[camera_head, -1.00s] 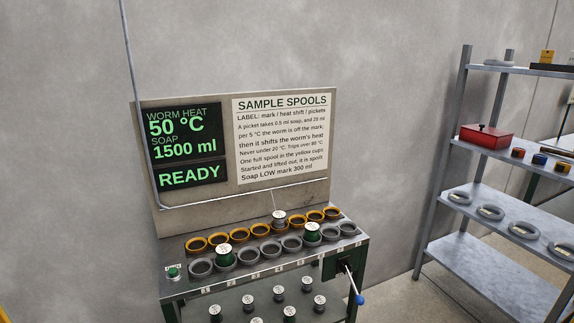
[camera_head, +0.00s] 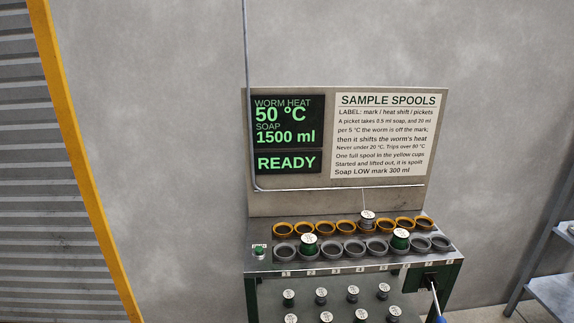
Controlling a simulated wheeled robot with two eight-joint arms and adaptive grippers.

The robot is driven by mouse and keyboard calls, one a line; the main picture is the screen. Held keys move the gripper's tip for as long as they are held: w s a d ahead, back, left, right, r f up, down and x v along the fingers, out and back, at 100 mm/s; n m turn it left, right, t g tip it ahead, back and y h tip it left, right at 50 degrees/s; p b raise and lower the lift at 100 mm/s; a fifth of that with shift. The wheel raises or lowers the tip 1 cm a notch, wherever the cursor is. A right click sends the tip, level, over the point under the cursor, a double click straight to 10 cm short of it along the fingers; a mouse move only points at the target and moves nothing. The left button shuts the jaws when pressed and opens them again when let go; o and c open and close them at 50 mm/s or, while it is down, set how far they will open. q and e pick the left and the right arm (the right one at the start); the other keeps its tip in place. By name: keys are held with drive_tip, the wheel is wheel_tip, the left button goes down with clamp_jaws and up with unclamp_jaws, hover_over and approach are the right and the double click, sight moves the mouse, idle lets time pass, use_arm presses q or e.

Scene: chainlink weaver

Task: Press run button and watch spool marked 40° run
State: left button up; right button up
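The run button is most likely the small green button (camera_head: 259,252) at the left end of the machine's top; its label is too small to read. A grey spool (camera_head: 368,219) stands in the back row of yellow cups, with a thin line rising from it. Green spools stand in the grey front row, one at left (camera_head: 309,244) and one at right (camera_head: 400,239). The spool marks are too small to read, so I cannot tell which is marked 40°. The display (camera_head: 288,135) reads worm heat 50 °C, soap 1500 ml, READY. Neither gripper is in view.
The sample spools sign (camera_head: 390,135) stands beside the display. A blue-tipped lever (camera_head: 436,300) is at the machine's right front. A ribbed shutter with a yellow edge (camera_head: 80,160) is at left, metal shelving (camera_head: 555,290) at right.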

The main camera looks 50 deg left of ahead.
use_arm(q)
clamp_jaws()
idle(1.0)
